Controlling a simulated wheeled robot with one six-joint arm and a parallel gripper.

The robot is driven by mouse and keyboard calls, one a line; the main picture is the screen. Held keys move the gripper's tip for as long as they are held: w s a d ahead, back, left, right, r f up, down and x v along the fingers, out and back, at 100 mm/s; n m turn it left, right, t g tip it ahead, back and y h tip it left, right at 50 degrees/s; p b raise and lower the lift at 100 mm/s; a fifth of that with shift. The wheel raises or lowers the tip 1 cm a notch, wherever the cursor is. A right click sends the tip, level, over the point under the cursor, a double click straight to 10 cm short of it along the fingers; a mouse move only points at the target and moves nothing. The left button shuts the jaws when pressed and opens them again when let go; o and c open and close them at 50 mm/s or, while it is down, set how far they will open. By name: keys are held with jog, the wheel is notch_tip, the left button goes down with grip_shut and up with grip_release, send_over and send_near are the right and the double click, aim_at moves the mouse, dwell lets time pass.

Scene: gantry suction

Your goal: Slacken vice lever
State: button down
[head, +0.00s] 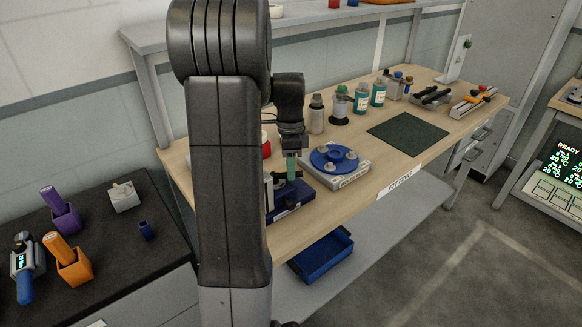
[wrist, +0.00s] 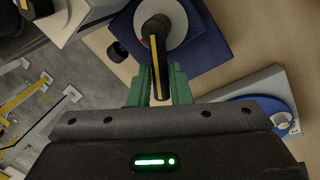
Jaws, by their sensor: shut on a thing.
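The vice lever (wrist: 158,52) is a dark bar with a yellow stripe, seen in the wrist view running down from a round dark hub on a pale disc. The vice's blue base (wrist: 207,50) lies under the disc, and it shows in the head view (head: 292,200) near the bench's front edge, partly hidden by my arm. My gripper (wrist: 160,72) has green fingers on either side of the lever and is shut on it. In the head view my gripper (head: 292,168) points down over the vice; the lever itself is hard to make out there.
A blue round fixture (head: 334,157) on a pale base stands just right of the vice. Bottles (head: 361,98) stand behind it. A dark green mat (head: 408,133) lies clear on the right. A blue bin (head: 322,256) sits on the lower shelf.

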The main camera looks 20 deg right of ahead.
jog(key=n, duration=0.1)
jog(key=w+n+p, duration=0.1)
jog(key=shift+r+n+h, duration=0.1)
jog(key=shift+n+h, duration=0.2)
jog(key=shift+n, duration=0.1)
jog(key=shift+w+a+n+h+p, duration=0.15)
jog(key=shift+w+n+p, duration=0.15)
jog(key=shift+n, duration=0.45)
jog(key=shift+w+n+h+p, duration=0.15)
jog(key=shift+w+n, duration=0.15)
jog(key=shift+n, duration=0.45)
jog(key=c, duration=1.3)
grip_release()
jog(key=shift+c, duration=0.2)
notch_tip(320, 180, up, 13)
jog(key=w, duration=0.2)
jog(key=shift+w+a+r, duration=0.2)
jog(key=shift+w+a, duration=0.15)
